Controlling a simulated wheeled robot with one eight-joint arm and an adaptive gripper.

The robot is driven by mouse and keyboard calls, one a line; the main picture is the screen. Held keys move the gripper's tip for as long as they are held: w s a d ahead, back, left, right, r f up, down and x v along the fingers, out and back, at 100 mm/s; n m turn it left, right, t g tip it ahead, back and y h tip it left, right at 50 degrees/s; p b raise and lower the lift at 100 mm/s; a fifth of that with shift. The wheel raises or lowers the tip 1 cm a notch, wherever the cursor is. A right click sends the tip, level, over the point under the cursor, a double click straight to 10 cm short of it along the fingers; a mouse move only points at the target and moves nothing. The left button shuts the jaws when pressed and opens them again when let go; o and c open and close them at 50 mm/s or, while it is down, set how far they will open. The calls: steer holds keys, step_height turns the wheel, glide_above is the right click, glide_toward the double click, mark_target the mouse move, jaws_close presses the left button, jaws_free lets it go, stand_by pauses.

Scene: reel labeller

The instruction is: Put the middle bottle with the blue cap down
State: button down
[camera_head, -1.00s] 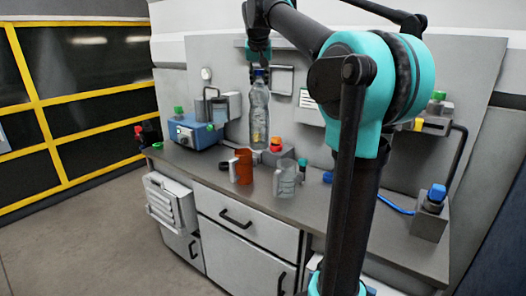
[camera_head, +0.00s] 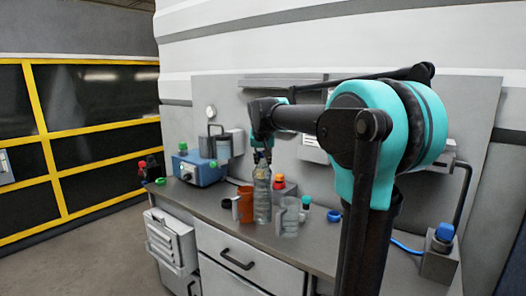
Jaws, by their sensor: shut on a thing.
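A clear plastic bottle (camera_head: 262,195) with a blue cap is upright at the front of the workbench (camera_head: 215,213), between an orange mug and a clear mug. My gripper (camera_head: 262,156) is above it, shut on the bottle at its top. My fingers mostly hide the cap. The bottle's base is at or just above the bench top; I cannot tell whether it touches.
The orange mug (camera_head: 245,205) is close on the bottle's left and the clear mug (camera_head: 290,219) close on its right. A red-capped bottle (camera_head: 279,184) stands behind. A blue device (camera_head: 198,169) is at the left. A blue cap (camera_head: 334,216) lies to the right.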

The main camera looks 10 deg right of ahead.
mark_target(263, 171)
steer(key=shift+f, duration=2.15)
steer(key=c, duration=1.3)
jaws_free()
steer(key=shift+f, duration=0.1)
steer(key=v, duration=1.2)
